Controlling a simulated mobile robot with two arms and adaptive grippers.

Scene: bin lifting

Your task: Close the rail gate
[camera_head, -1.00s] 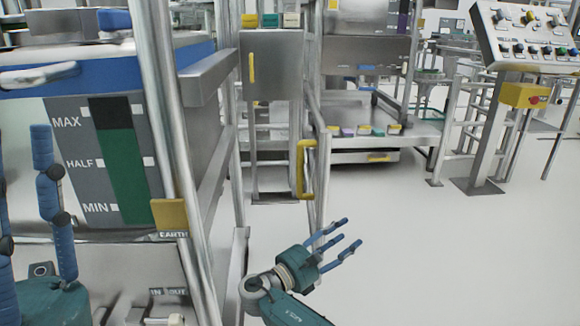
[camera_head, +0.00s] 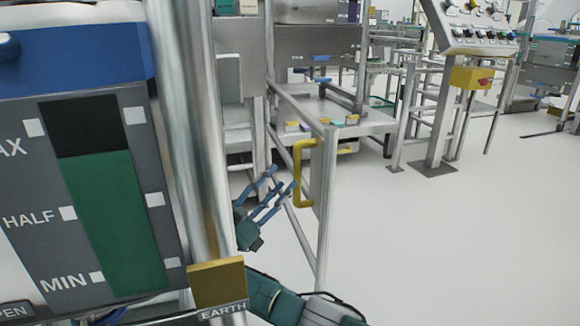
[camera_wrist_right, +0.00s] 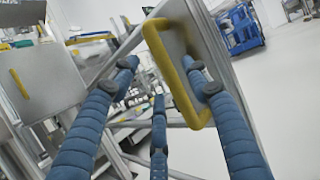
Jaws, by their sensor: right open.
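The rail gate (camera_head: 325,215) is a grey metal rail frame with an upright end post, standing swung out from the machine in the head view. Its yellow handle (camera_head: 298,172) is fixed near the top of that post. My right gripper (camera_head: 276,188) is open, its blue fingers just left of the handle. In the right wrist view the handle (camera_wrist_right: 158,62) sits between the spread fingers (camera_wrist_right: 160,100), in front of or among them; I cannot tell if they touch it. My left gripper is not in the head view.
A large machine with a level gauge (camera_head: 105,190) and a thick steel post (camera_head: 190,120) fills the left. A yellow EARTH box (camera_head: 217,283) is on the post. A control panel on a stand (camera_head: 440,120) is at the back right. The floor (camera_head: 450,250) at the right is clear.

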